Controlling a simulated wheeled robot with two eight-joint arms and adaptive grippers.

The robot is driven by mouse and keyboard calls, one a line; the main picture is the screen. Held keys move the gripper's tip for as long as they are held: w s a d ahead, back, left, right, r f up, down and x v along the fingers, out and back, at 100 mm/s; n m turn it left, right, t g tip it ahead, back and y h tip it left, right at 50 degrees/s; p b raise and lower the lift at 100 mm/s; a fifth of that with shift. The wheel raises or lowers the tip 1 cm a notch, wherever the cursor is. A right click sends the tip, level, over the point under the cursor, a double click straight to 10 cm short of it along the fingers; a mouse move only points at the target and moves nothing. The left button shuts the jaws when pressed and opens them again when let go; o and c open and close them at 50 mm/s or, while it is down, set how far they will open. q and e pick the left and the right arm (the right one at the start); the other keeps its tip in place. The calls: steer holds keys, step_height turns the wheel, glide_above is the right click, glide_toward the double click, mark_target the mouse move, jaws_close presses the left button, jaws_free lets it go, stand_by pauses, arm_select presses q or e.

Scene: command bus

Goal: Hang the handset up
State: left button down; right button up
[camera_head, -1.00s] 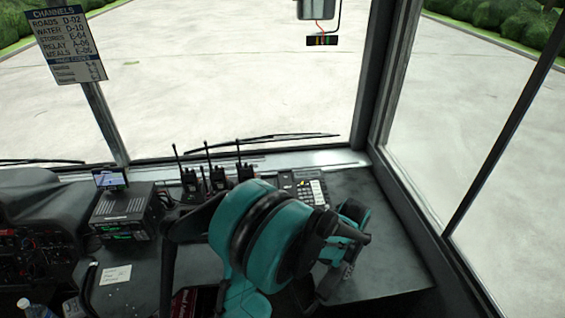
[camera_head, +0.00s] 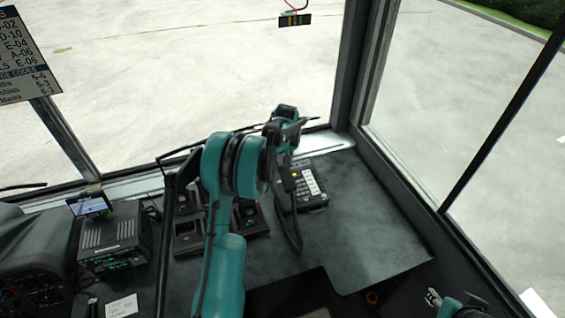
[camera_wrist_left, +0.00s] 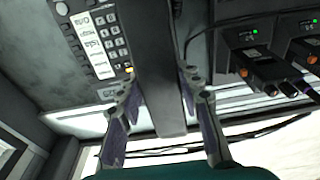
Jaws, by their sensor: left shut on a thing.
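My left gripper (camera_head: 288,168) is shut on a long dark handset (camera_wrist_left: 160,65), which passes between its two fingers in the left wrist view. In the head view the handset (camera_head: 290,225) hangs toward me at the left side of the phone base (camera_head: 312,187). The base's keypad (camera_wrist_left: 97,38) shows just left of the handset in the wrist view. Whether the handset touches the base or a cradle cannot be told. My right gripper (camera_head: 433,298) shows small at the bottom right, away from the phone; its fingers are too small to judge.
Radio chargers (camera_head: 187,235) stand left of the phone, partly behind my left arm; radios (camera_wrist_left: 262,70) show right of the handset in the wrist view. A console box (camera_head: 110,240) with a small screen stands further left. The dark desk right of the phone (camera_head: 370,230) is clear.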

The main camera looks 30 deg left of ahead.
arm_select(q)
steer(key=shift+f, duration=0.25)
steer(key=shift+f+b, duration=2.3)
steer(key=shift+f, duration=1.05)
steer(key=shift+d, duration=0.1)
steer(key=c, duration=1)
jaws_free()
steer(key=shift+o, duration=0.2)
steer(key=r, duration=0.4)
steer(key=d+r, duration=0.1)
steer(key=r, duration=0.3)
steer(key=s+r, duration=0.1)
steer(key=r, duration=0.3)
steer(key=shift+s+d, duration=0.1)
steer(key=shift+d, duration=0.1)
